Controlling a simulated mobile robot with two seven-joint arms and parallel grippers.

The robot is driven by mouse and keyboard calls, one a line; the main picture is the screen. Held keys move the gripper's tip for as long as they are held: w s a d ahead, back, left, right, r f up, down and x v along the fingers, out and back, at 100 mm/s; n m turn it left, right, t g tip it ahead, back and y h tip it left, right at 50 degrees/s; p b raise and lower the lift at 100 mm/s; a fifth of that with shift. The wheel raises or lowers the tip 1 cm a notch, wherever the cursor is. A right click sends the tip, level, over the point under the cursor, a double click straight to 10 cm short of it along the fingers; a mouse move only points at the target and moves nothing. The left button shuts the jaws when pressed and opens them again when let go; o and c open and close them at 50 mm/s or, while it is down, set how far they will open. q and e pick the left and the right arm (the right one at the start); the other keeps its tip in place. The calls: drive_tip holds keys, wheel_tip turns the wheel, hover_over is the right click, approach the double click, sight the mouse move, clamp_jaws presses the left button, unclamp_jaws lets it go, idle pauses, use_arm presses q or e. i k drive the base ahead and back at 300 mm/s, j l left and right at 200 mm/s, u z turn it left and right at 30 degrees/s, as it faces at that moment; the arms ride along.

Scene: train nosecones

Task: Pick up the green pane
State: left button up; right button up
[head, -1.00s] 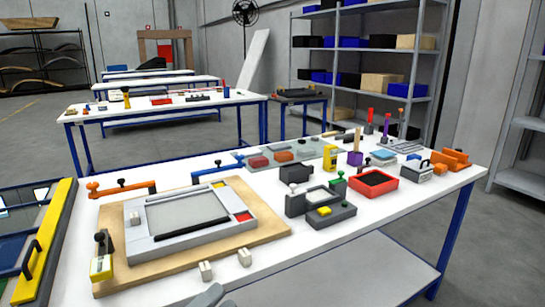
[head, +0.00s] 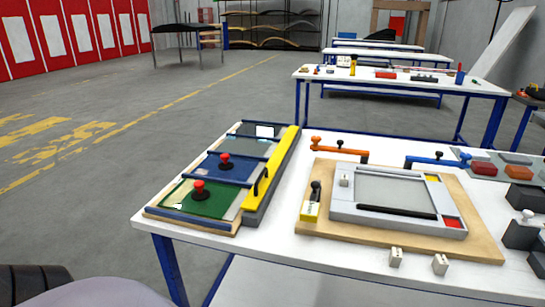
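The green pane (head: 217,204) lies flat in the nearest section of a wooden-edged rack at the left end of the white table. A red-topped knob with a dark base (head: 199,191) stands on it. A blue pane (head: 213,168) with a similar red knob (head: 225,160) lies just behind it, and a grey-green pane lies farther back. Neither of my grippers shows in the head view, so their state is hidden.
A yellow bar with a black handle (head: 272,180) runs along the rack's right side. A grey frame (head: 345,214) on a wooden board (head: 310,236) lies to the right, with orange (head: 338,149) and blue (head: 437,161) clamps behind. Two small white blocks (head: 396,257) sit at the front edge.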

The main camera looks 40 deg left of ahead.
sight(206, 199)
drive_tip(key=u, duration=1.85)
